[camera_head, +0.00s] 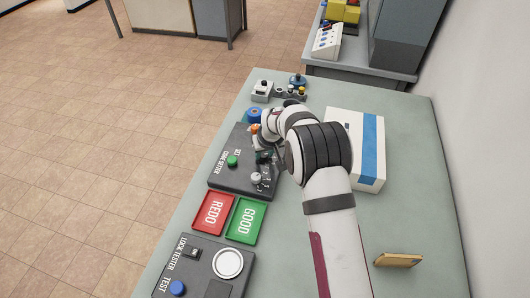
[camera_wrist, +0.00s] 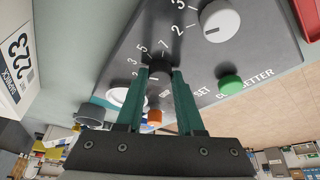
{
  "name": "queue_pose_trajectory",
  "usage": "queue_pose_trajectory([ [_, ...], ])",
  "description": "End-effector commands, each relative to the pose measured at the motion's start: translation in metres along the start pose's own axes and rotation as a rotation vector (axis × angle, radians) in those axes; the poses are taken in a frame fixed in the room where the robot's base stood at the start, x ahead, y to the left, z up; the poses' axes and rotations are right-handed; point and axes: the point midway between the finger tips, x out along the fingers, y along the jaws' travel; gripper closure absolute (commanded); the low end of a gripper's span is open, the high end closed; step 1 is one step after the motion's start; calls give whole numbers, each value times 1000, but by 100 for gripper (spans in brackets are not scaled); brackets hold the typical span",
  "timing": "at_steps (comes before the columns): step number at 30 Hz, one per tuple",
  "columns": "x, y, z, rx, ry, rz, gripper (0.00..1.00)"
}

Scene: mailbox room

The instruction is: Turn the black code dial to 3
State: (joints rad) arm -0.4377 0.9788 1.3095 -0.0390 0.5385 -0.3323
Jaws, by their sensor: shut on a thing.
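The dark grey code setter panel (camera_head: 222,178) lies on the table, with a green SET button (camera_head: 232,160) and a white dial (camera_head: 256,178). In the wrist view, the black code dial (camera_wrist: 160,67) sits between the fingertips of my gripper (camera_wrist: 160,76), which is shut on it. Some white numbers show beside the black dial, partly hidden by the fingers. Its pointer is hidden. The white dial (camera_wrist: 220,20) and the green button (camera_wrist: 231,85) are clear of my gripper. In the head view my gripper (camera_head: 266,156) is over the panel's right part, and my arm hides the black dial.
A white box with a blue stripe (camera_head: 368,148) stands right of my gripper. The red REDO tray (camera_head: 213,211), green GOOD tray (camera_head: 246,220) and lock tester (camera_head: 190,255) lie nearer. Small fixtures (camera_head: 262,91) stand at the far end. A tan block (camera_head: 398,260) lies at right.

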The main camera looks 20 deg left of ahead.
Motion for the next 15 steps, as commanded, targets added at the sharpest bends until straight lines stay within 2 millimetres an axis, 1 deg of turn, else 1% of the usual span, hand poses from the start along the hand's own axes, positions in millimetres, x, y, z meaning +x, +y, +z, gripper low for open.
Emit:
queue_pose_trajectory([
  [6,0,-1,-1,52,2,22,100],
  [15,0,-1,-1,69,2,28,100],
])
